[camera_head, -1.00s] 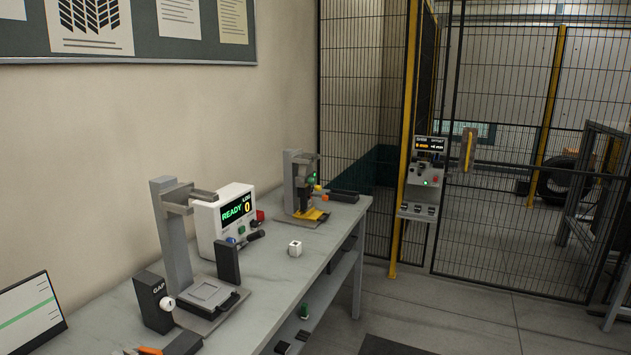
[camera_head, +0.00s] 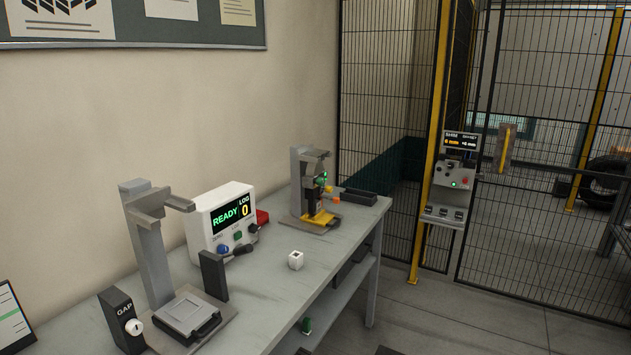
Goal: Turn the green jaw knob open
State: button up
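A small grey upright fixture (camera_head: 302,180) stands at the far end of the bench, on a base with a yellow part (camera_head: 322,217). A small green part (camera_head: 322,175) shows on its front, with an orange part (camera_head: 328,188) just below it. The green part may be the jaw knob, but it is too small to tell its shape or how far it is turned. My gripper is not in view.
The grey bench (camera_head: 262,297) runs along the wall. A black tray (camera_head: 360,197) lies beyond the fixture. Fencing and a control panel (camera_head: 454,180) stand right.

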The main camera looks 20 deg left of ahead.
aim_at(321, 181)
jog(key=u, duration=0.25)
jog(key=i, duration=0.7)
jog(key=u, duration=0.85)
jog(key=i, duration=0.55)
jog(key=u, duration=0.65)
jog(key=i, duration=0.5)
jog(key=u, duration=0.35)
